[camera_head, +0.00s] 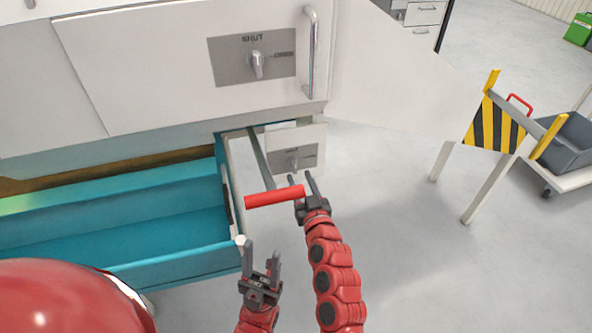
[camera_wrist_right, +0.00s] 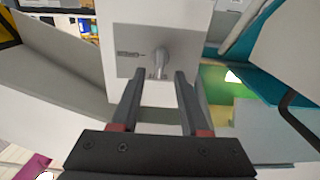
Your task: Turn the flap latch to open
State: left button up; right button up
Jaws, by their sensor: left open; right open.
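The flap latch is a small grey knob (camera_head: 294,163) on a grey plate on a small white flap (camera_head: 311,134), below the cabinet's right corner. The right wrist view shows the knob (camera_wrist_right: 159,60) ahead, between the fingertip lines, with a label to its left on the plate (camera_wrist_right: 129,68). My right gripper (camera_head: 302,179) is open and empty, pointing at the latch; a gap to the knob seems to remain. My left gripper (camera_head: 261,252) is open and empty, lower down beside the teal drawer's corner.
A red bar (camera_head: 274,196) on a grey rod lies just left of my right gripper. The teal drawer (camera_head: 180,262) stands open at left. The white door above carries another knob (camera_head: 256,64) marked SHUT. A striped barrier (camera_head: 495,125) stands right; floor between is clear.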

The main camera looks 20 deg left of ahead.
aim_at(296, 169)
jog(key=x, duration=0.3)
jog(key=shift+w+a, duration=0.2)
jog(key=shift+w, duration=0.05)
jog(key=shift+w+a, duration=0.2)
jog(key=shift+w, duration=0.15)
grip_shut()
